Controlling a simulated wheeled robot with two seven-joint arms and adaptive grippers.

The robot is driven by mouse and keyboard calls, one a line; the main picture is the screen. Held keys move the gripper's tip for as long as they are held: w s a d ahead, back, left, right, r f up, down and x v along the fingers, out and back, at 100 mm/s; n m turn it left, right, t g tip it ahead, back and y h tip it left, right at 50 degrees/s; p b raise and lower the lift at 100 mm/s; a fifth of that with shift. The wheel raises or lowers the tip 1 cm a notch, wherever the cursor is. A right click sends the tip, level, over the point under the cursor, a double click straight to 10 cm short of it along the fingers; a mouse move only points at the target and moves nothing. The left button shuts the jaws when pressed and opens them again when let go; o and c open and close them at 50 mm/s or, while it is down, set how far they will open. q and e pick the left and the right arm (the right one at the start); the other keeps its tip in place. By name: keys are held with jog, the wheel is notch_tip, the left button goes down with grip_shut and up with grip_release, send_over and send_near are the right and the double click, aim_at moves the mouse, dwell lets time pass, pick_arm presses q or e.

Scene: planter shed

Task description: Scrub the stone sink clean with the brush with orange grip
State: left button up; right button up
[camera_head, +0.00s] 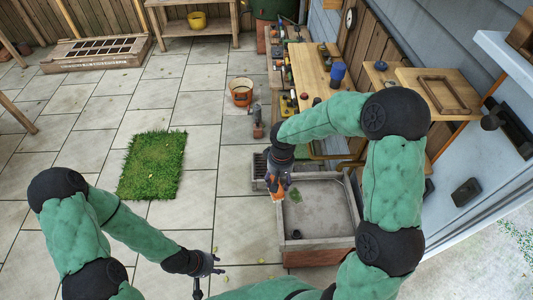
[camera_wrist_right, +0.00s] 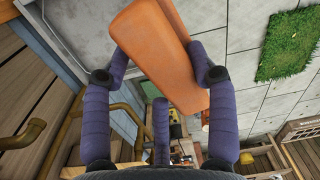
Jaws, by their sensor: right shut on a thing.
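The stone sink (camera_head: 322,238) is a grey basin with reddish-brown outer sides, right of centre in the head view. A green patch (camera_head: 295,196) lies inside it near the far left. My right gripper (camera_head: 277,183) is shut on the orange grip of the brush (camera_head: 277,194), over the sink's far left edge. In the right wrist view the brush's orange grip (camera_wrist_right: 155,50) sits between the fingers; its bristles are hidden. I cannot tell whether the brush touches the sink. My left gripper (camera_head: 209,281) is low at the bottom, empty, with its fingers apart.
A dark slatted crate (camera_head: 259,168) stands against the sink's far left side. An orange bucket (camera_head: 240,92) and a grass mat (camera_head: 153,164) are on the paving. A wooden bench (camera_head: 312,72) with pots stands behind the sink. Paving left of the sink is mostly clear.

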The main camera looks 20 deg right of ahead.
jog(key=w+d+f+n+p, duration=0.1)
jog(key=w+d+f+n, duration=0.3)
jog(key=f, duration=0.7)
jog(key=w+d+f+n+p, duration=0.2)
jog(key=w+d+f+n, duration=0.2)
jog(key=d+f+n, duration=0.5)
jog(key=shift+w+d+f+n+h, duration=0.3)
jog(key=shift+w+f+n, duration=0.1)
jog(key=shift+f+n, duration=0.5)
notch_tip(320, 180, down, 8)
jog(key=b, duration=0.7)
jog(key=shift+f, duration=0.25)
jog(key=shift+f+b, duration=0.25)
jog(key=shift+b, duration=0.3)
jog(key=shift+f+b, duration=0.4)
jog(key=shift+b, duration=0.45)
